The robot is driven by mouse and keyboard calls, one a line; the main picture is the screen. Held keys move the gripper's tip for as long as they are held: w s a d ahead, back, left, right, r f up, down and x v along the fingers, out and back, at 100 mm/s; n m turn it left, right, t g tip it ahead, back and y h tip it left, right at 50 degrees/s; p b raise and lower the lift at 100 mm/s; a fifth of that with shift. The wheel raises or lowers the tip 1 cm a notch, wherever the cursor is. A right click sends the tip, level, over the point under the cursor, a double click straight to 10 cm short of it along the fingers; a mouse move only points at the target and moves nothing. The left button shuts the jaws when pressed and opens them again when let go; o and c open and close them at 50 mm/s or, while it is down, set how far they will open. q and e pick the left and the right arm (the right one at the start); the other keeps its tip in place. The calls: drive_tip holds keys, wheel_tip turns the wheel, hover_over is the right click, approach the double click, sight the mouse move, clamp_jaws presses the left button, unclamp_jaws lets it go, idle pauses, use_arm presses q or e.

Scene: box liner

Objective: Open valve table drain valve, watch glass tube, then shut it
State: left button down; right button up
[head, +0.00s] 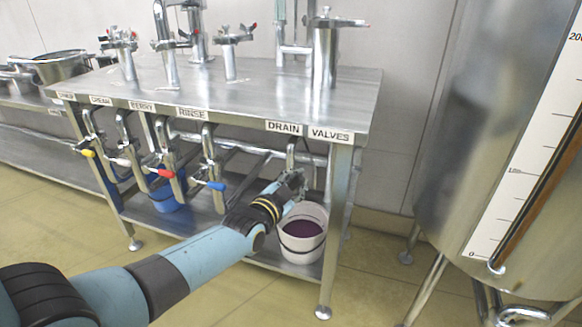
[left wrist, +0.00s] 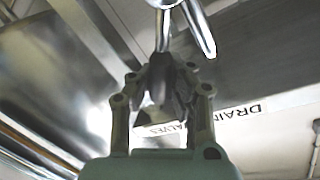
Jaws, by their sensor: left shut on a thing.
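The valve table (head: 250,95) carries a "DRAIN VALVES" label on its front edge. The drain valve (head: 291,155) hangs under that label. In the left wrist view its metal pipe (left wrist: 163,4) comes down at the top. My left gripper (head: 293,182) is at the valve's lower end, largely hiding its handle. In the left wrist view, the gripper (left wrist: 168,78) is shut on a dark handle below the pipe. I cannot tell the handle's turn. The glass tube (head: 535,190) on the tank at right holds brown liquid beside a white scale. The liquid reaches the frame's right edge; its top is not visible.
A white bucket (head: 302,247) with purple liquid stands on the lower shelf beneath the drain valve. Other valves with yellow, red and blue (head: 216,186) handles hang left. A blue bucket (head: 168,196) is behind them. The steel tank (head: 450,150) stands right, with floor between.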

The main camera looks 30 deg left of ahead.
use_arm(q)
drive_tip(key=d+f+m+g+y, duration=0.1)
drive_tip(key=d+f+m+y, duration=0.1)
drive_tip(key=f+m, duration=0.5)
drive_tip(key=shift+w+d+f+m+g+p, duration=0.15)
drive_tip(key=shift+d+f+m+g+p, duration=0.2)
drive_tip(key=shift+d+m, duration=0.7)
drive_tip(key=shift+a+y, duration=0.2)
drive_tip(key=shift+y, duration=0.1)
drive_tip(key=c, duration=1.8)
unclamp_jaws()
drive_tip(key=o, duration=0.6)
drive_tip(key=shift+r, duration=0.25)
drive_tip(key=shift+o, duration=0.2)
drive_tip(key=shift+w+a, duration=0.1)
drive_tip(key=shift+r, duration=0.1)
